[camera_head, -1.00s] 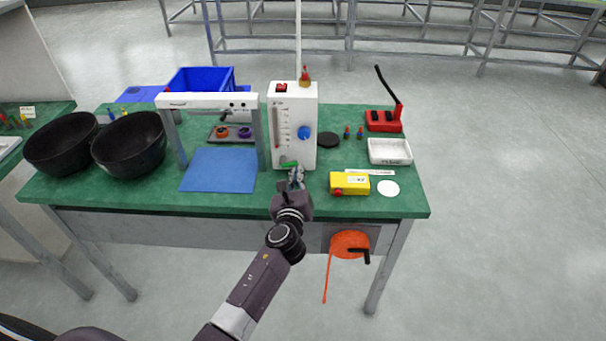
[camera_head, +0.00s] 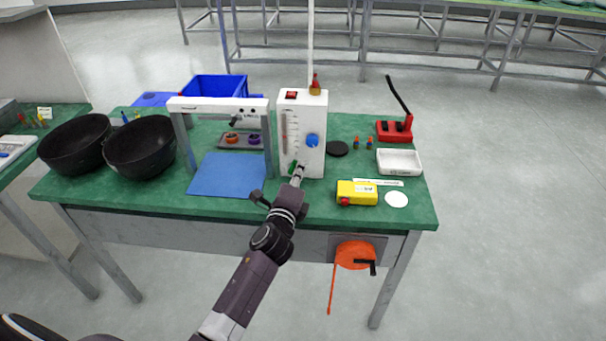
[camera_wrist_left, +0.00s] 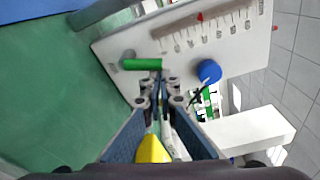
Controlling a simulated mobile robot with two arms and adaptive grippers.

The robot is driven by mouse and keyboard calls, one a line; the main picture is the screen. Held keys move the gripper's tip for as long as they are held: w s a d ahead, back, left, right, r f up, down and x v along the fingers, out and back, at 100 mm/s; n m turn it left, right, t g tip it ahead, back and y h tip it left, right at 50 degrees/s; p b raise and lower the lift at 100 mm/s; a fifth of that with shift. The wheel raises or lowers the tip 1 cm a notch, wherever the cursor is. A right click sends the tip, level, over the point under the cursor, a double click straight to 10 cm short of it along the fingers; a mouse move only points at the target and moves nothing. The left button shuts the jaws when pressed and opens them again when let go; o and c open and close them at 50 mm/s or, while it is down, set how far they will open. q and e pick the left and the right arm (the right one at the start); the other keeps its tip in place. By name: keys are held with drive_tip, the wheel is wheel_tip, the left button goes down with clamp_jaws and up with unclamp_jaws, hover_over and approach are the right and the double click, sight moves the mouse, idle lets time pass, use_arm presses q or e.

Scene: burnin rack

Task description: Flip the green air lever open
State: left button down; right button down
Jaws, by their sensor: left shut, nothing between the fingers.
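The green air lever (camera_wrist_left: 142,64) sits low on the front of a white upright panel box (camera_head: 313,160), on a grey round pivot. In the left wrist view it points from the pivot toward my fingertips. In the head view only a small green part of the lever (camera_head: 292,166) shows, partly hidden by my gripper. My left gripper (camera_head: 298,174) is shut and empty in front of the box's lower part. In the left wrist view its fingertips (camera_wrist_left: 160,78) are right by the lever's free end; I cannot tell whether they touch. My right gripper is not in view.
The box has a blue knob (camera_head: 312,140) and a red switch (camera_head: 291,95). A yellow box (camera_head: 357,197) lies to the right, a white frame (camera_head: 218,103) over a blue mat (camera_head: 228,177) to the left. An orange reel (camera_head: 356,254) hangs at the table front.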

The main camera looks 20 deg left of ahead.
use_arm(q)
drive_tip(key=n, duration=0.1)
drive_tip(key=a+n, duration=0.1)
drive_tip(key=n, duration=0.1)
drive_tip(key=shift+s+r+b, duration=0.15)
drive_tip(key=shift+r+b, duration=0.15)
drive_tip(key=shift+b, duration=0.1)
drive_tip(key=shift+a+n, duration=0.15)
drive_tip(key=shift+n, duration=0.25)
drive_tip(key=shift+r, duration=0.1)
drive_tip(key=shift+s, duration=0.1)
